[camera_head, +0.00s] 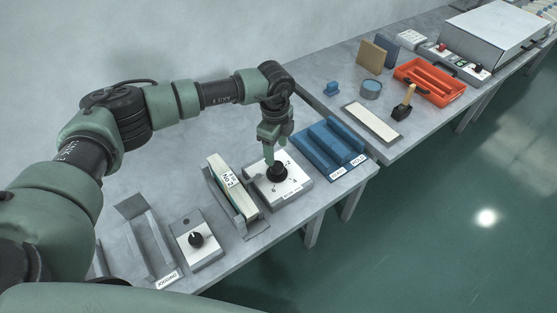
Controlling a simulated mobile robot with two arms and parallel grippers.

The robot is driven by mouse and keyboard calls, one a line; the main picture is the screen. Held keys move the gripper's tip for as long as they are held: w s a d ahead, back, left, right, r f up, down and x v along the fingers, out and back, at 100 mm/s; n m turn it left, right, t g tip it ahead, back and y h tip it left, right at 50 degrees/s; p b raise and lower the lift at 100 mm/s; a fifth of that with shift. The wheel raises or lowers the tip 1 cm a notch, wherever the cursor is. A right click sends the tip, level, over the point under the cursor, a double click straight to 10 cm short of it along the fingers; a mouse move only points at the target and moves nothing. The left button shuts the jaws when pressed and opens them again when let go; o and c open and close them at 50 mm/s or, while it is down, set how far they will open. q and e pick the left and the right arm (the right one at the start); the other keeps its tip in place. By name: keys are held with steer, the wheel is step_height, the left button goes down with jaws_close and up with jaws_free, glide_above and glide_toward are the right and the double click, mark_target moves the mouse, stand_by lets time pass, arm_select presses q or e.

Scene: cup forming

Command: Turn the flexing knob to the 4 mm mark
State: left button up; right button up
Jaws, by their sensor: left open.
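A black knob (277,174) sits on a white dial plate (291,185) with printed numbers around it, near the middle of the near table. It appears to be the flexing knob, but its label is too small to read. My left gripper (271,160) points down right over this knob, open, with its fingertips at or just above the knob's top. I cannot tell whether they touch it. The gripper hides part of the knob and dial, so the pointer's setting cannot be read. My right gripper is not in view.
Left of the dial stand a cream block in a holder (229,184) and a second black knob (196,240) on a white plate. A blue grooved block (331,146) lies close on the right. An orange tray (432,80) and a wooden-handled tool (404,104) are farther right.

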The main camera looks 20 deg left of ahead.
mark_target(278, 166)
arm_select(q)
step_height(278, 166, down, 7)
steer(key=shift+d+f+p, duration=0.15)
steer(key=shift+f+p, duration=0.05)
steer(key=shift+p, duration=0.65)
steer(key=shift+w, duration=0.1)
jaws_close()
